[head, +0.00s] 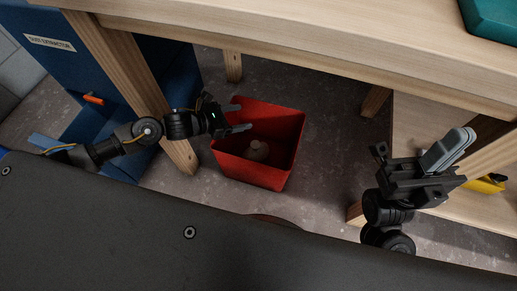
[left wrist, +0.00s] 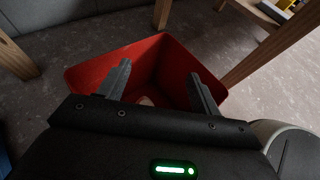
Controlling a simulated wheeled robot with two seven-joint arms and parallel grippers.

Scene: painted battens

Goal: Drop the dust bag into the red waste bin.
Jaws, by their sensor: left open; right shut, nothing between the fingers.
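The red waste bin (head: 262,171) stands on the floor under the workbench, and it also shows in the left wrist view (left wrist: 95,72). A pale, rounded object that looks like the dust bag (head: 257,150) lies inside the bin. In the left wrist view only a small pale bit of it (left wrist: 146,101) shows between the fingers. My left gripper (head: 239,117) is open and empty at the bin's left rim, with its fingers over the opening; its fingers also show in the left wrist view (left wrist: 160,85). My right gripper (head: 455,150) is shut and empty, well to the right of the bin.
The wooden workbench (head: 290,35) spans above, with legs near the bin. A blue dust extractor (head: 45,20) with an orange handle stands at the left. A wooden shelf unit (head: 420,115) with a yellow item (head: 485,185) is at the right. A teal case (head: 495,18) sits on the bench.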

